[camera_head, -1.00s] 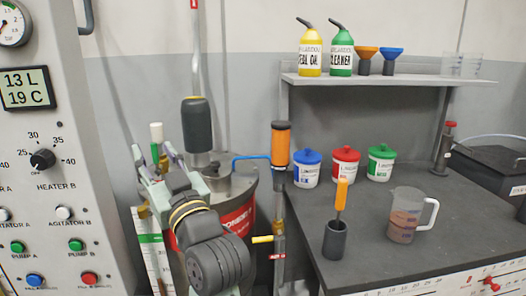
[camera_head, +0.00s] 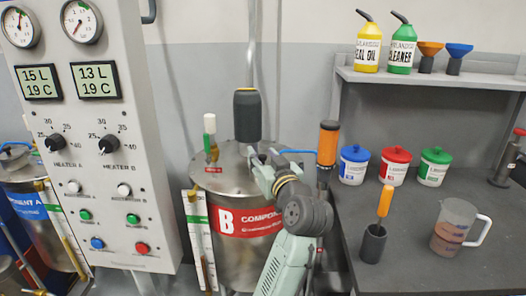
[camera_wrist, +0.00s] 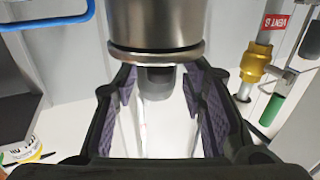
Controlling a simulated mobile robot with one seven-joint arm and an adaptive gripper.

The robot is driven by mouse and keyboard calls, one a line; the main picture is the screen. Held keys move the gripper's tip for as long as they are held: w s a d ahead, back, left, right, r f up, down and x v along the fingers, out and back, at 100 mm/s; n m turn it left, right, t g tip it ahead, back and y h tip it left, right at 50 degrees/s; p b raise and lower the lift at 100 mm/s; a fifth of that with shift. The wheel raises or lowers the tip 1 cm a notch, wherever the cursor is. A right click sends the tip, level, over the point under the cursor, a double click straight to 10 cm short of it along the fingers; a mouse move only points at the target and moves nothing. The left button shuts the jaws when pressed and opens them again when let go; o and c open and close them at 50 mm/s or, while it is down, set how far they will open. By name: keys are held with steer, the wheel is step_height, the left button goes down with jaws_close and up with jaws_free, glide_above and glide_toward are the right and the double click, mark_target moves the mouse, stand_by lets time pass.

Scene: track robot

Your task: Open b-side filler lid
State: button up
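The B-side tank (camera_head: 250,258) is a steel drum with a red "B COMPONENT" label. Its round steel top (camera_head: 232,160) carries a black upright cylinder (camera_head: 248,115). My gripper (camera_head: 258,154) is over the right part of this top, beside the black cylinder. I cannot pick out the filler lid in the head view; my gripper and arm cover that part. In the wrist view my gripper (camera_wrist: 158,95) has its pads apart. A short dark grey cylinder (camera_wrist: 158,84) under a large steel cylinder (camera_wrist: 155,25) shows between them, with gaps either side; I cannot tell what it is.
A brass vent fitting (camera_wrist: 255,62) stands beside my gripper in the wrist view. The control cabinet (camera_head: 95,165) is left. The bench (camera_head: 410,275) holds tubs, a jug (camera_head: 455,225) and a cup.

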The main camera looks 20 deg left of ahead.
steer(key=shift+w+a, duration=0.25)
steer(key=shift+w, duration=0.1)
steer(key=shift+c, duration=0.3)
jaws_close()
stand_by(0.5)
